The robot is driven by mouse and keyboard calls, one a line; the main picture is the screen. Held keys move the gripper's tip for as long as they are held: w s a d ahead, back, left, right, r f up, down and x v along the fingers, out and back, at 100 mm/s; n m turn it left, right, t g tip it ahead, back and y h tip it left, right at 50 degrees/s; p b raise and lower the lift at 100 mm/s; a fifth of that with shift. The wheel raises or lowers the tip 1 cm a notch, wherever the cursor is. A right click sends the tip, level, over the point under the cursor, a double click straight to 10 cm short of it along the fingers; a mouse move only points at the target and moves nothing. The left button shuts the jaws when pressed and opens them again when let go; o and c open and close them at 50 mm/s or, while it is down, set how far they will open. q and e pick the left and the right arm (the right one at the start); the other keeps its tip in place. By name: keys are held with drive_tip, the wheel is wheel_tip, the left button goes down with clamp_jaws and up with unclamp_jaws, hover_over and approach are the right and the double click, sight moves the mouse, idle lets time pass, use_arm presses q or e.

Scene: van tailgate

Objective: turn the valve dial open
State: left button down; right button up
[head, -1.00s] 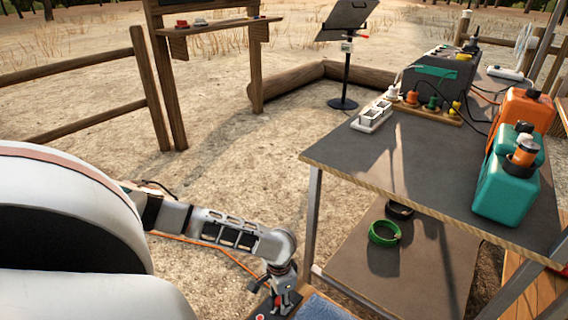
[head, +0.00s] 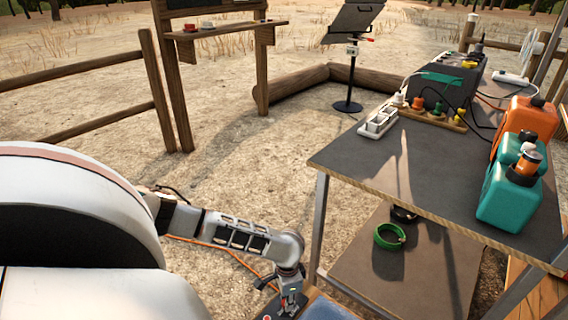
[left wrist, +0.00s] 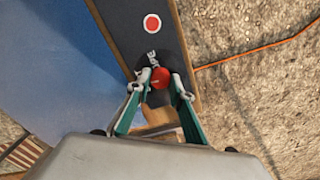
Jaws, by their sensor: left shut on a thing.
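In the left wrist view the valve dial (left wrist: 161,78) shows as a small red knob on a dark panel (left wrist: 125,28). White lettering on a black patch, partly hidden, shows just above it. My left gripper (left wrist: 158,76) is shut on the knob, with one grey fingertip at each side and teal fingers behind. In the head view my left gripper (head: 291,297) points down at the bottom edge, over the dark panel. The dial cannot be made out there. My right gripper is not in view.
A red disc (left wrist: 152,23) marks the panel above the dial. A blue surface (left wrist: 60,75) lies beside the panel. An orange cable (left wrist: 255,49) runs over the sandy ground. The grey table (head: 440,180) with jugs stands to the right of my arm.

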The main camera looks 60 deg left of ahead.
use_arm(q)
drive_tip(key=shift+r+m, duration=0.2)
drive_tip(key=shift+m, duration=0.3)
drive_tip(key=shift+f+m+p, duration=0.1)
drive_tip(key=shift+m+p, duration=0.6)
drive_tip(key=shift+m, duration=0.2)
drive_tip(key=m+p, duration=0.1)
drive_tip(key=m, duration=0.2)
drive_tip(key=shift+s+f+m, duration=0.1)
drive_tip(key=shift+f+m, duration=0.05)
drive_tip(key=shift+m, duration=1.05)
drive_tip(key=m, duration=0.3)
drive_tip(key=shift+s+f+m+p, duration=0.15)
drive_tip(key=shift+m+p, duration=0.15)
drive_tip(key=shift+p, duration=0.1)
drive_tip(key=m, duration=0.2)
drive_tip(key=shift+m, duration=0.4)
drive_tip(key=shift+a+m, duration=0.1)
drive_tip(key=shift+m, duration=0.5)
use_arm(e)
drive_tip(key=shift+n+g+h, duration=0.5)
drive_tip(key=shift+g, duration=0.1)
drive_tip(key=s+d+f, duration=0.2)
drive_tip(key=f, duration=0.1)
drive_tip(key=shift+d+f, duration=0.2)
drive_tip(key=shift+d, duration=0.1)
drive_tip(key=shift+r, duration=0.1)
